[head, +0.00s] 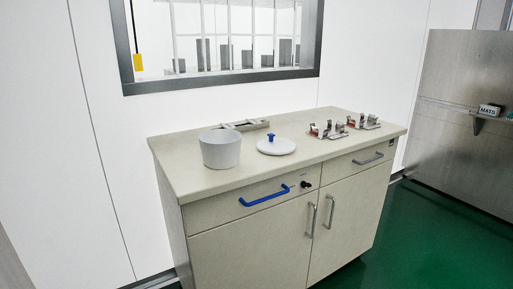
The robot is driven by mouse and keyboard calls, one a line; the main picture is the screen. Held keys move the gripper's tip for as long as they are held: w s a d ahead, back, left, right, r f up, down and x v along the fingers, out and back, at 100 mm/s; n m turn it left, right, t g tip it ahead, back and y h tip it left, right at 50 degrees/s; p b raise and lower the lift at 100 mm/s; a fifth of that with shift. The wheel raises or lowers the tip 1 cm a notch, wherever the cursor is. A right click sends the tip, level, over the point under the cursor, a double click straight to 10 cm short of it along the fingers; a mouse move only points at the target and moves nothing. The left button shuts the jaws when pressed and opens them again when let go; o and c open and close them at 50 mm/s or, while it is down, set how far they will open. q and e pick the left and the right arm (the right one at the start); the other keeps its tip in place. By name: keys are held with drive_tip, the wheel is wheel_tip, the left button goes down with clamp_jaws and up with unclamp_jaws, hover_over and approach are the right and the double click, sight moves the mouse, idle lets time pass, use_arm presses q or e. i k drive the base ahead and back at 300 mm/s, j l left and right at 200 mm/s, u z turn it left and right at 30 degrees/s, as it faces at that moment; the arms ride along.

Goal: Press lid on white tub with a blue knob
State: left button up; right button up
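A white tub (221,151) stands upright and open on the left part of the cabinet's countertop. A round white lid (285,148) with a blue knob (271,137) lies flat on the countertop to the right of the tub, apart from it. The inside of the tub is mostly hidden by its wall. Neither of my grippers shows in the head view.
The beige cabinet (250,244) has drawers and doors, with a blue drawer handle (264,196) at its front. A grey metal tray-like piece (254,124) lies behind the tub. Metal fixtures (327,131) sit on the right. The front strip of countertop is clear.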

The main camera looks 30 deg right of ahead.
sight(271, 145)
drive_tip(key=l+u, duration=0.8)
drive_tip(key=l, duration=0.35)
drive_tip(key=k+l+u, duration=0.1)
drive_tip(key=l, duration=0.35)
drive_tip(key=k+l+u, duration=0.1)
drive_tip(key=l, duration=0.35)
drive_tip(key=k+l+u, duration=0.1)
drive_tip(key=l, duration=0.35)
